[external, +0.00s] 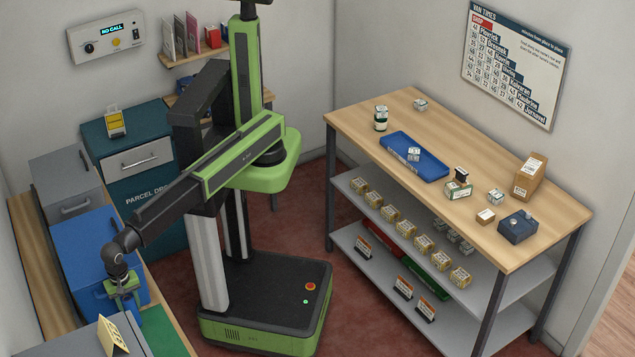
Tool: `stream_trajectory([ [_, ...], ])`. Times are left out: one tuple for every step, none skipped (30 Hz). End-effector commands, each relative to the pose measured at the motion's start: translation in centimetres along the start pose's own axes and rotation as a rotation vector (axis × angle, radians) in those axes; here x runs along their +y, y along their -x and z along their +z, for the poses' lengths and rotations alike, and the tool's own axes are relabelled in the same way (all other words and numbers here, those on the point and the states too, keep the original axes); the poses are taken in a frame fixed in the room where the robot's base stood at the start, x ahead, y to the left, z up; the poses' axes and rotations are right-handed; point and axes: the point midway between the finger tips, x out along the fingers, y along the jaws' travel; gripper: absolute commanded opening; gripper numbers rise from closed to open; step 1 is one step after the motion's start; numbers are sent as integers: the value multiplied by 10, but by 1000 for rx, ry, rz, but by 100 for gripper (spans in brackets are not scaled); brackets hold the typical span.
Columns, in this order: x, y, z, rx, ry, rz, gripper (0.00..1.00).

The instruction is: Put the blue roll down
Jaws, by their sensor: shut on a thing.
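My gripper (124,287) is at the lower left, at the end of my outstretched arm. It points down in front of the blue box (88,250) and above the counter by the green mat (163,333). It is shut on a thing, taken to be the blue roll. The roll itself is too small and too close in colour to the blue box behind it to make out clearly. I cannot tell whether it touches the surface below.
A yellow folded card (112,336) stands on a grey box near my gripper. A grey drawer box (66,182) stands behind the blue one. The wooden table (460,215) at right holds a blue tray (414,157), a dark blue box (517,227) and small goods.

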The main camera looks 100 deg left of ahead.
Motion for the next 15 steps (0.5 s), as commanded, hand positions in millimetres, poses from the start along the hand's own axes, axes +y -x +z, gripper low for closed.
stream_trajectory([
  [3,-14,0,0,1,1,0],
  [3,-14,0,0,1,1,0],
  [3,-12,0,0,1,1,0],
  [3,-10,0,0,1,1,0],
  [3,-10,0,0,1,1,0],
  [3,-10,0,0,1,1,0],
  [3,-10,0,0,1,1,0],
  [3,-10,0,0,1,1,0],
  [3,-11,0,0,1,1,0],
  [3,-13,0,0,1,1,0],
  [3,-14,0,0,1,1,0],
  [3,-13,0,0,1,1,45],
  [3,-13,0,0,1,1,49],
  [3,-12,0,0,1,1,53],
  [3,-12,0,0,1,1,58],
])
